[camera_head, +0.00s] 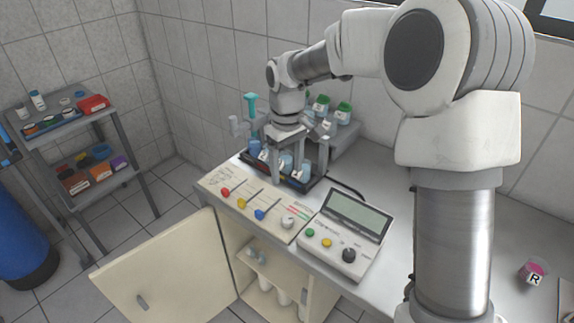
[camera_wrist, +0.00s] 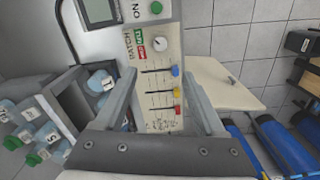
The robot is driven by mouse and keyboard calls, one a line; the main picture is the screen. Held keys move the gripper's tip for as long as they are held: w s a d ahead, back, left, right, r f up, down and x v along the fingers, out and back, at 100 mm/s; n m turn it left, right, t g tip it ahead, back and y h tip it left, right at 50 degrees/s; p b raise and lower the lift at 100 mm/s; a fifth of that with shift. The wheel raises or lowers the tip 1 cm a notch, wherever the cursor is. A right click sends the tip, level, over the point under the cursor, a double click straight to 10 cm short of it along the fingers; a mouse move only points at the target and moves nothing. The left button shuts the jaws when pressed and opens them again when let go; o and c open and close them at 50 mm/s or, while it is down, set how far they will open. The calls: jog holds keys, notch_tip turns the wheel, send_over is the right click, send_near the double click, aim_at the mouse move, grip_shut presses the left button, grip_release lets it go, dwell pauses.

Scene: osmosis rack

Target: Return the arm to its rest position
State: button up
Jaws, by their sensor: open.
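My arm (camera_head: 435,60) reaches from the right over the bench, bent at the elbow, with the wrist pointing down. My gripper (camera_head: 298,170) hangs over the bench's left part, in front of the rack of bottles. In the wrist view my gripper (camera_wrist: 163,82) shows two grey fingers spread apart, with nothing between them but the control panel beyond. Whether the fingertips touch anything is unclear.
The bottle rack (camera_head: 343,140) stands close behind my gripper. A control panel (camera_head: 252,203) and display unit (camera_head: 346,232) lie in front. A cabinet door (camera_head: 165,268) stands open below. A pink-topped item (camera_head: 533,268) sits at right; a shelf cart (camera_head: 110,128) stands left.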

jog(key=shift+r, duration=0.2)
dwell(0.3)
jog(key=s+d+r+m+t, duration=0.3)
jog(key=s+d+r, duration=0.5)
jog(key=s+r, duration=0.25)
jog(key=s+d+m+t, duration=0.1)
jog(key=s+d+m, duration=0.1)
jog(key=s, duration=0.5)
jog(key=s+d+r+m+t, duration=0.1)
jog(key=s+d+m, duration=0.1)
jog(key=s+d, duration=0.2)
jog(key=s, duration=0.3)
jog(key=shift+s+m, duration=0.2)
jog(key=shift+m, duration=0.2)
jog(key=shift+s+f+t, duration=0.1)
jog(key=shift+s+t, duration=0.15)
jog(key=shift+t, duration=0.05)
jog(key=shift+c, duration=0.5)
jog(key=shift+s, duration=0.1)
jog(key=shift+c, duration=1.3)
jog(key=shift+f, duration=0.1)
